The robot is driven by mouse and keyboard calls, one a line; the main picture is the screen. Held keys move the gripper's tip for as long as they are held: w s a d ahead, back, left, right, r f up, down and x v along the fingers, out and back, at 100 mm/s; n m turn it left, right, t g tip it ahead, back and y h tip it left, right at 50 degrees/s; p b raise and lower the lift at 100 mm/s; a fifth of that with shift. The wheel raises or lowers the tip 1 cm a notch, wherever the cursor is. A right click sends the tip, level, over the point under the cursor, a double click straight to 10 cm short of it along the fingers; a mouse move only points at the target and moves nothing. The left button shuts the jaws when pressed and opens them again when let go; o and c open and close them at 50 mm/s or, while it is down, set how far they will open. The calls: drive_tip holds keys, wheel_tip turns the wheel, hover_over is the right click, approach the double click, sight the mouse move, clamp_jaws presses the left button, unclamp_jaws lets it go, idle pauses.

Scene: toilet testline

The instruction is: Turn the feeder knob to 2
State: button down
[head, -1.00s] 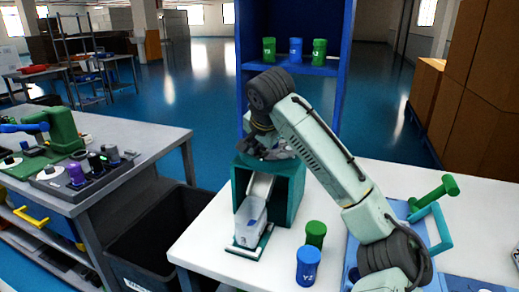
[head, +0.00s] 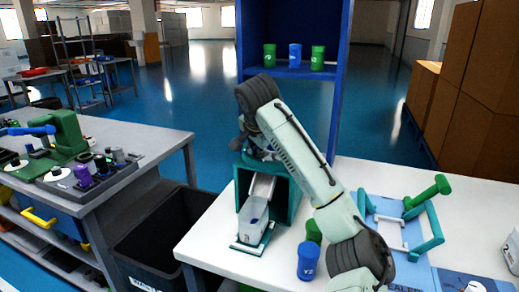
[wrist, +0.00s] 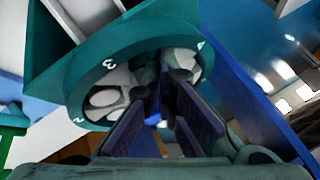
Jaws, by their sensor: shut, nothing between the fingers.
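The teal feeder (head: 296,200) stands on the white table with a clear bin (head: 254,212) at its chute. Its round dial (wrist: 82,82) fills the upper middle of the wrist view, with the numbers 2, 3 and 4 on its teal rim. The knob in the dial's middle is mostly hidden behind the fingers, so its setting cannot be read. My gripper (wrist: 167,88) is shut with nothing held, its fingertips at the dial's face; contact with the knob is unclear. In the head view my gripper (head: 252,147) is at the feeder's top, partly hidden by my arm.
A blue canister (head: 308,262) stands in front of the feeder, with a green one (head: 314,231) partly behind my arm. A blue fixture with teal handles (head: 424,236) lies right. A black bin (head: 165,240) is left of the table. A blue shelf (head: 342,90) rises behind.

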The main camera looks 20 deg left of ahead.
drive_tip(key=shift+w+a+m+h+p, duration=0.35)
drive_tip(key=shift+a+m+h, duration=0.4)
drive_tip(key=shift+m, duration=0.45)
drive_tip(key=shift+d, duration=0.1)
